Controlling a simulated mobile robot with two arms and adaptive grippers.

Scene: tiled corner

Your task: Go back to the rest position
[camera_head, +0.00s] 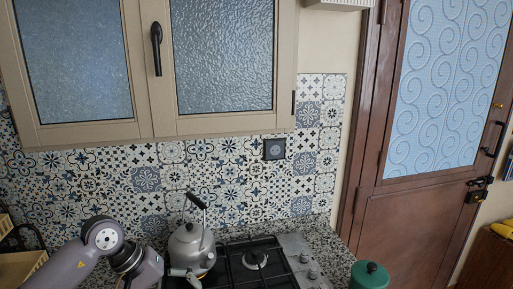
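My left arm comes in from the lower left, and my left gripper (184,273) is at the bottom edge of the view, in front of the lower part of a grey kettle (187,243). I cannot tell whether it touches the kettle or whether its fingers are open or shut. The kettle stands upright at the left side of the gas hob (238,270), with its dark handle raised. The gripper hides part of the kettle's base. My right gripper is not in view.
A green lidded pot (369,275) stands at the lower right. A brown door (415,215) is at the right. Yellow racks (20,266) are at the lower left.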

